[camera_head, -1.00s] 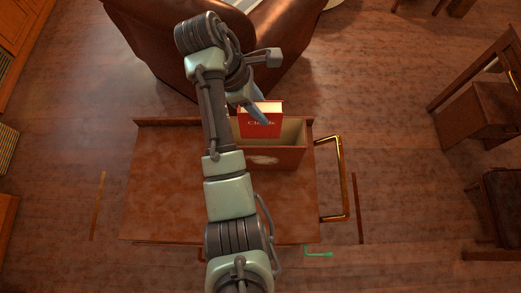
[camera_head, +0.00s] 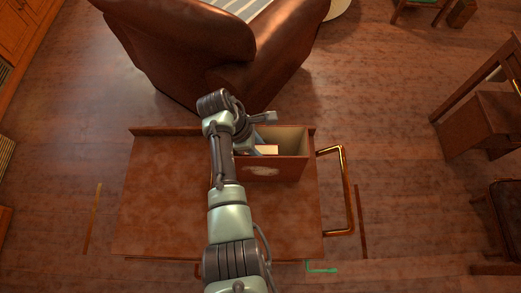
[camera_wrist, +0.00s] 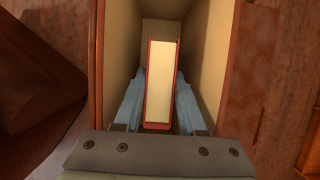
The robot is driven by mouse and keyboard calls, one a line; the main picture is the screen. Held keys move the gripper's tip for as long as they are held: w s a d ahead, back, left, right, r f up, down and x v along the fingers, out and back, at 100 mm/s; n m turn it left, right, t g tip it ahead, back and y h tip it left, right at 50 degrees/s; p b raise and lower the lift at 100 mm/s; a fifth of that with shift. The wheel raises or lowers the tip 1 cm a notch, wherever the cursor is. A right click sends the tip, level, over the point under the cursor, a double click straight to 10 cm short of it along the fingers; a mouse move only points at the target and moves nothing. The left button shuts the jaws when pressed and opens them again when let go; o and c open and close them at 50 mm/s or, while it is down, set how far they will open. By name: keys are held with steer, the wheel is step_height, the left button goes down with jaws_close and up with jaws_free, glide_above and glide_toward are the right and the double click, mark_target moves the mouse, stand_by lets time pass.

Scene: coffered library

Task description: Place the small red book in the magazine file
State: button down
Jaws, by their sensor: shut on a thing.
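The small red book (camera_wrist: 160,85) is in the wrist view with its pale page edges facing the camera and red covers on either side. It is upright inside the magazine file (camera_wrist: 234,70), between its walls. My gripper (camera_wrist: 160,102) is shut on the book, one blue finger on each side, with the fingers reaching down inside the file. In the head view the file (camera_head: 290,168) stands on the cart top and the book (camera_head: 267,150) shows only as a pale and red patch inside it. My arm hides the file's left part. The book's lower end is hidden.
The cart (camera_head: 160,200) has a bare wooden top left of the file and a brass handle (camera_head: 346,190) on its right. A brown leather armchair (camera_head: 215,50) stands just behind it. A desk (camera_head: 480,120) is at the far right.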

steer(key=shift+f, duration=0.2)
steer(key=shift+f, duration=0.15)
steer(key=c, duration=0.8)
jaws_free()
steer(key=shift+o, duration=0.2)
steer(key=p+v, duration=0.1)
steer(key=v, duration=1.1)
steer(key=shift+p, duration=0.4)
